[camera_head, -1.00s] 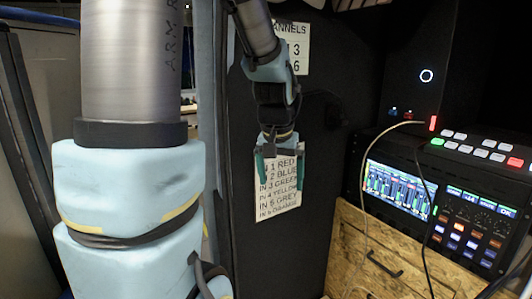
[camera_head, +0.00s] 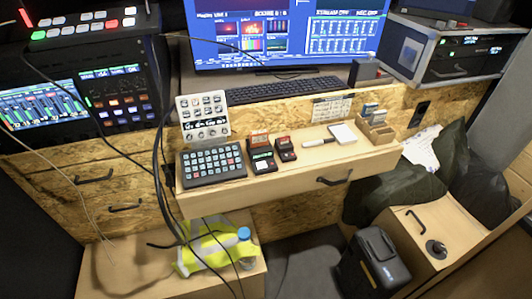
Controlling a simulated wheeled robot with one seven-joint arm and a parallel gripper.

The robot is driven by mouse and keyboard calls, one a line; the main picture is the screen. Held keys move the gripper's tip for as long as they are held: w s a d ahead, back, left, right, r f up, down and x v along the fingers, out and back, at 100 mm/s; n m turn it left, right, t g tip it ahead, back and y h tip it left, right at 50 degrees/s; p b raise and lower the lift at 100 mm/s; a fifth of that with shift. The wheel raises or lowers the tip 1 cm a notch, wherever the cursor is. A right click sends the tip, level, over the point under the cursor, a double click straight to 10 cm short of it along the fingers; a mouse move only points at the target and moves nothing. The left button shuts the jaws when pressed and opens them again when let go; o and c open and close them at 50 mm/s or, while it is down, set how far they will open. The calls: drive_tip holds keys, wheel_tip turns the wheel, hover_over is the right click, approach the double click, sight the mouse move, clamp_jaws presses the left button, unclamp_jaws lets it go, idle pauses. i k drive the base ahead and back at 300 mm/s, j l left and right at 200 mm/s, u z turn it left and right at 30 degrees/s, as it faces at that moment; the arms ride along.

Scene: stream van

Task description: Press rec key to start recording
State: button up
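No key with a readable "rec" label shows in this view. A dark key pad (camera_head: 212,164) with rows of small grey-green keys lies at the left end of the wooden desk shelf. A white panel (camera_head: 203,117) with rows of small dark picture squares stands behind it. At upper left, a switcher (camera_head: 85,27) has white, red and green buttons. Below it is a dark console (camera_head: 120,95) with small coloured buttons, beside a lit screen with level meters (camera_head: 40,105). The key labels are too small to read. My gripper is outside this view.
A monitor (camera_head: 290,30) and a keyboard (camera_head: 283,90) stand behind the shelf (camera_head: 290,182). Two small dark devices (camera_head: 262,157), a marker, a notepad and a card box (camera_head: 376,128) lie on it. Loose cables hang at left. A black case (camera_head: 374,262) stands on the floor.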

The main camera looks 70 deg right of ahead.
sight(84, 17)
drive_tip(key=z, duration=2.15)
